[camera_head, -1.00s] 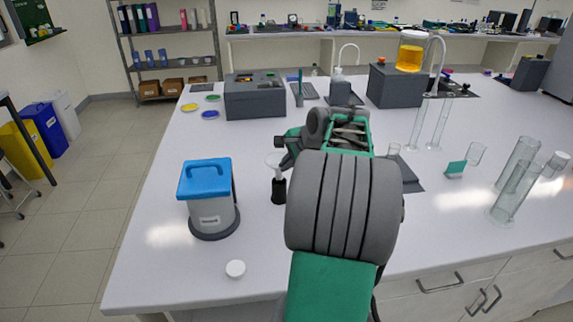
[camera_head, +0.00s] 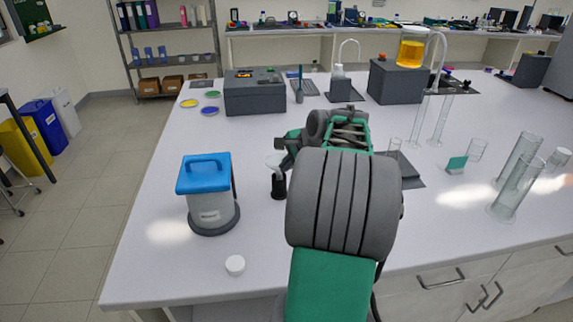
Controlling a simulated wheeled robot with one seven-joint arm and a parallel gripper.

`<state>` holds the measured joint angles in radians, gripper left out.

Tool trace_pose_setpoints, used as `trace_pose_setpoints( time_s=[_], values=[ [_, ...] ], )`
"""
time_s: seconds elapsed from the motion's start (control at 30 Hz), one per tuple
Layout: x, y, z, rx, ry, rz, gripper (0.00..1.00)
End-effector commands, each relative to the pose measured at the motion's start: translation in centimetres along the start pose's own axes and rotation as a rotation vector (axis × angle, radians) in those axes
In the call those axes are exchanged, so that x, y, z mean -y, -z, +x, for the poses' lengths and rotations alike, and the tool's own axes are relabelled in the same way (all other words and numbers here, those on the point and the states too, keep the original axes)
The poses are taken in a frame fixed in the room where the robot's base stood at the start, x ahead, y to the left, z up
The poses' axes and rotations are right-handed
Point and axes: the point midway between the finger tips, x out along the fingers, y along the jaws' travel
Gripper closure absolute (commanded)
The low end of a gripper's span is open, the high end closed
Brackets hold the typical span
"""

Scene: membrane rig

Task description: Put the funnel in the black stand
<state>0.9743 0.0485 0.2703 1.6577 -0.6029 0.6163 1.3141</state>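The clear funnel (camera_head: 274,161) is upright, its wide mouth up, just left of the end of my arm. The small black stand (camera_head: 279,188) is on the white bench directly below it. The funnel's stem lines up with the top of the stand, but I cannot tell how far inside it is. My gripper (camera_head: 283,147) is at the funnel's right side, near its rim. Its fingers are small and partly hidden by my own arm, so their grip does not show clearly.
A grey container with a blue lid (camera_head: 207,195) stands left of the stand. A white cap (camera_head: 235,265) lies in front. Clear glass cylinders (camera_head: 516,185) stand at right, and a grey box (camera_head: 254,93) is behind. Bench between the box and container is free.

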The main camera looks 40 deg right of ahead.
Motion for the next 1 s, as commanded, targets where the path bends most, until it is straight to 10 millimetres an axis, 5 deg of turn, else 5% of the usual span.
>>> trace_pose_setpoints(
  time_s=[1.0],
  values=[
    [-1.6, 0.2, 2.1, -0.001, 0.000, 0.001, 1.00]
  ],
)
